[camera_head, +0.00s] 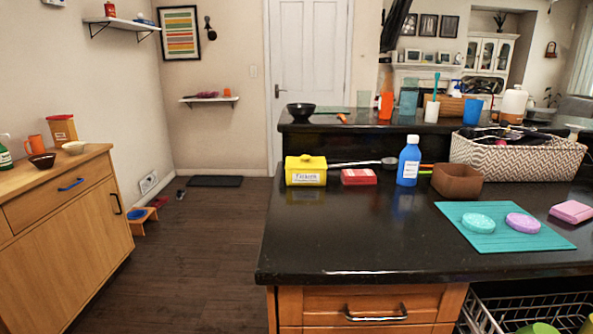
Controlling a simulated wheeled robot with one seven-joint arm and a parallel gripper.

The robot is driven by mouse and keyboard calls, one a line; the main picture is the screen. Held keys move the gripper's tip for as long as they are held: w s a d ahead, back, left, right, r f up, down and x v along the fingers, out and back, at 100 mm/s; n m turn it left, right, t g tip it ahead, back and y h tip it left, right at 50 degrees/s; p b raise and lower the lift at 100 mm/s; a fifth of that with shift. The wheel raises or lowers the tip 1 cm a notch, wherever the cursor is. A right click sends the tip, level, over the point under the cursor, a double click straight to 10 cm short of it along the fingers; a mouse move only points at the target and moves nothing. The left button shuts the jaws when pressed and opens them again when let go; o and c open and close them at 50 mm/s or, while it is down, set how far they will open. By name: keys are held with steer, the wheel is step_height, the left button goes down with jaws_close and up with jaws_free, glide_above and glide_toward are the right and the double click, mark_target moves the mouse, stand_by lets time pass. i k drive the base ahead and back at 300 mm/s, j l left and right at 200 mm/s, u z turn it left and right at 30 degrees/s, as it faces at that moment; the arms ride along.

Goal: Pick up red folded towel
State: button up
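A small red folded item (358,177), which looks like the red folded towel, lies on the black countertop (340,235). It sits between a yellow lidded box (305,171) on its left and a blue bottle with a white cap (409,160) on its right. A pink folded block (571,212) lies at the far right of the counter. My gripper is not in view.
A brown square bowl (457,181) and a zigzag-patterned basket (520,160) stand right of the bottle. A teal mat (500,237) holds two oval pieces. A dark ladle lies behind the red item. The counter's front left is clear. Open floor (190,250) lies left, before a wooden cabinet (70,230).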

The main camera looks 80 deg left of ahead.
mark_target(350, 177)
steer(key=u, duration=1.7)
steer(key=k, duration=0.25)
steer(key=k+z, duration=0.2)
steer(key=z, duration=0.25)
steer(key=k+l+z, duration=0.1)
steer(key=z, duration=0.4)
steer(key=j+z, duration=0.1)
steer(key=z, duration=0.3)
steer(key=j+z, duration=0.15)
steer(key=z, duration=0.3)
steer(key=j+z, duration=0.15)
steer(key=z, duration=0.25)
steer(key=j+z, duration=0.1)
steer(key=z, duration=0.3)
steer(key=k+j, duration=0.2)
steer(key=j, duration=0.5)
steer(key=k+j, duration=0.15)
steer(key=j, duration=0.55)
steer(key=k+j, duration=0.2)
steer(key=j, duration=0.5)
steer(key=k+j, duration=0.2)
steer(key=j, duration=0.5)
steer(key=k+j, duration=0.2)
steer(key=j, duration=0.45)
steer(key=k+j+z, duration=0.1)
steer(key=j, duration=0.6)
steer(key=k+j, duration=0.25)
steer(key=j, duration=0.45)
steer(key=k+j, duration=0.25)
steer(key=j, duration=0.45)
